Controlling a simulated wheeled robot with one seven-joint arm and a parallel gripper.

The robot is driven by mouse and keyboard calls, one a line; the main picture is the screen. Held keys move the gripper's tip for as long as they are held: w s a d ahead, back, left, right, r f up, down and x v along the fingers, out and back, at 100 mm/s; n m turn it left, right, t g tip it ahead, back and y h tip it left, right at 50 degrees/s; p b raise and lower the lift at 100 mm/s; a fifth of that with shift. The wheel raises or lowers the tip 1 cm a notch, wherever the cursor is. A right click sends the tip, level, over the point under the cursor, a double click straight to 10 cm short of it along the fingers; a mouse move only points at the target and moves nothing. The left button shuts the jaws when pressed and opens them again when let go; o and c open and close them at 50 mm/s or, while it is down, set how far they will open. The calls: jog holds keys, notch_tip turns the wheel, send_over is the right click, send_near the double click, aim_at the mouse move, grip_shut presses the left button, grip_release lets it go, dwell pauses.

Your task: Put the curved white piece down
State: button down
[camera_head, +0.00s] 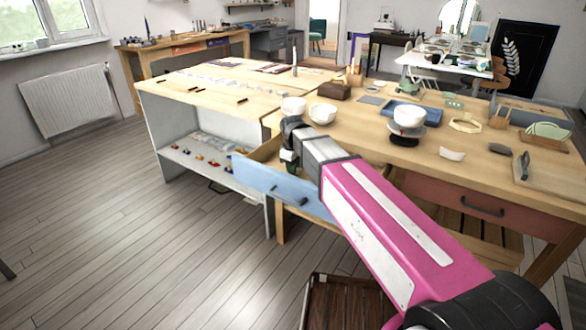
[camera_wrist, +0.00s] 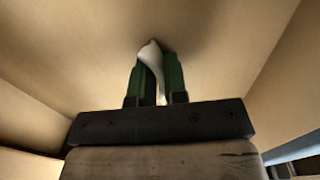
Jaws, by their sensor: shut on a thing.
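The curved white piece (camera_wrist: 151,54) shows in the wrist view as a pale sliver between the green fingers of my gripper (camera_wrist: 156,72). My gripper is shut on it, and the fingers hide much of it. Bare wooden surfaces surround it, with upright sides left and right, like the inside of a drawer. In the head view my gripper (camera_head: 288,156) is low over the open blue-fronted drawer (camera_head: 270,187) of the workbench. The held piece is hard to make out there. I cannot tell whether it touches the drawer floor.
Two white bowls (camera_head: 322,113) stand on the bench (camera_head: 365,140) just beyond my arm. Another bowl (camera_head: 408,116) stands on a dark round stand. A separate white curved shard (camera_head: 452,154) lies on the bench to the right. A low shelf unit (camera_head: 212,132) adjoins on the left.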

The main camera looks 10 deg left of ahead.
jog(key=c, duration=1.1)
grip_release()
jog(key=shift+f, duration=0.1)
jog(key=shift+c, duration=0.2)
notch_tip(320, 180, up, 12)
jog(key=shift+s, duration=0.15)
